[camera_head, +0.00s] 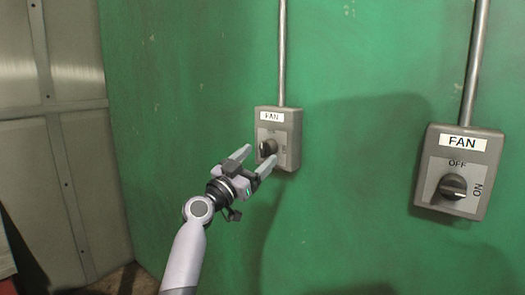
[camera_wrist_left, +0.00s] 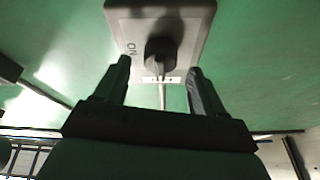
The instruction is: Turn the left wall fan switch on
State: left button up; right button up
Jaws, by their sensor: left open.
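The left wall fan switch (camera_head: 285,115) is a grey box with a white FAN label on the green wall. Its dark rotary knob (camera_head: 267,148) sits on a lighter plate, and the setting it points to is too small to tell. My left gripper (camera_head: 254,158) is open in front of the knob, with its two fingers apart. In the left wrist view the box (camera_wrist_left: 195,25) is upside down, with ON readable at its left. There the knob (camera_wrist_left: 161,54) lies between the open fingers (camera_wrist_left: 159,68), with no clear contact visible. My right gripper is not in view.
A second FAN switch (camera_head: 485,148) with a dark knob (camera_head: 453,187) and OFF and ON marks is on the wall at the right. Metal conduits (camera_head: 282,55) rise from both boxes. A pale panelled wall (camera_head: 90,150) stands at the left. The wall between the switches is clear.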

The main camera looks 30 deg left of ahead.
aim_at(267, 149)
pick_arm(q)
jog(key=shift+x, duration=1.25)
